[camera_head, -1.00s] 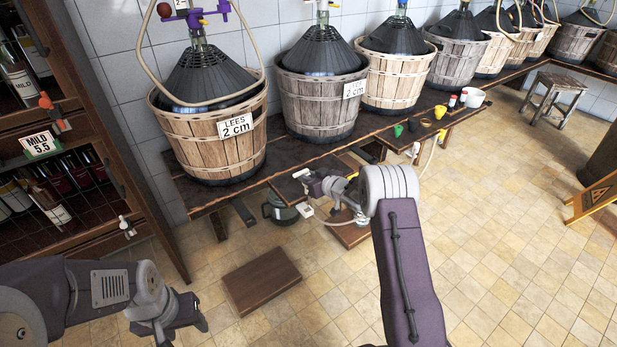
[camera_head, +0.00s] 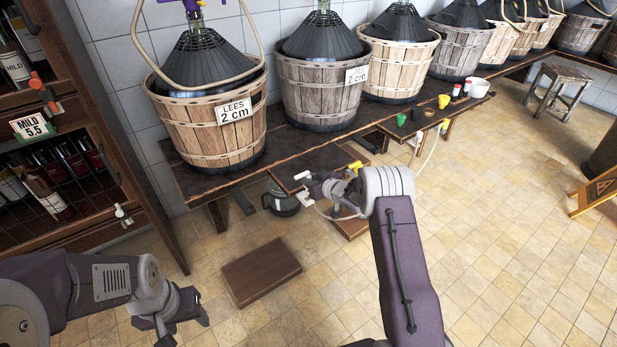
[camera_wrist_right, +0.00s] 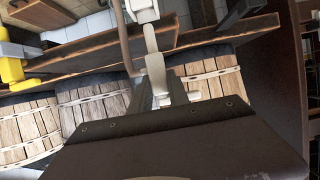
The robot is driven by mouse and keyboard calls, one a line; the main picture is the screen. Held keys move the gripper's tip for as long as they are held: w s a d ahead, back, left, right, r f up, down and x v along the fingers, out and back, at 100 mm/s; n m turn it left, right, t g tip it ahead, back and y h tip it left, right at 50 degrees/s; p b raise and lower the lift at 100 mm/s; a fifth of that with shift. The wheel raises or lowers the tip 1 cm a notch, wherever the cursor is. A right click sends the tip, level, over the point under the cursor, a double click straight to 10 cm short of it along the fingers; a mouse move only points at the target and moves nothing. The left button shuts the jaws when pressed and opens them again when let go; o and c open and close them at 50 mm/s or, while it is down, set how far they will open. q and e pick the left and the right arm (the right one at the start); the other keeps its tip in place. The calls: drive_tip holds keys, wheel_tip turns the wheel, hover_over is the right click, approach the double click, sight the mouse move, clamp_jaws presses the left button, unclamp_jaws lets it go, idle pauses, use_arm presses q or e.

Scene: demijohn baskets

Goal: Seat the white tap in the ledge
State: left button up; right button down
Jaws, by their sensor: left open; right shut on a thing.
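My right gripper (camera_head: 318,186) is at the front edge of the small dark ledge (camera_head: 318,160) that juts from the bench. It is shut on the white tap (camera_head: 302,176), whose pale end shows at the fingertips. In the right wrist view the white tap (camera_wrist_right: 155,70) stands out from the jaws towards the wooden ledge board (camera_wrist_right: 95,62). I cannot tell whether it touches the ledge. A yellow tap (camera_head: 355,167) is just right of the gripper in the head view; it also shows at the left of the wrist view (camera_wrist_right: 12,68). My left gripper (camera_head: 185,322) is open and empty, low at the left.
Wicker-style baskets with dark demijohns (camera_head: 320,95) line the bench behind the ledge. Another ledge to the right carries a green funnel (camera_head: 401,119). A brown block (camera_head: 261,272) lies on the floor below. A bottle cabinet (camera_head: 75,220) stands at the left.

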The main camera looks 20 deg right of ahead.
drive_tip(key=shift+p, duration=0.55)
idle(1.2)
wheel_tip(320, 180, down, 7)
drive_tip(key=b, duration=0.4)
drive_tip(key=shift+b, duration=0.4)
idle(2.5)
drive_tip(key=shift+r, duration=0.25)
drive_tip(key=shift+r+p, duration=0.2)
drive_tip(key=shift+p, duration=0.2)
drive_tip(key=shift+p, duration=0.3)
idle(1.2)
drive_tip(key=shift+f, duration=0.2)
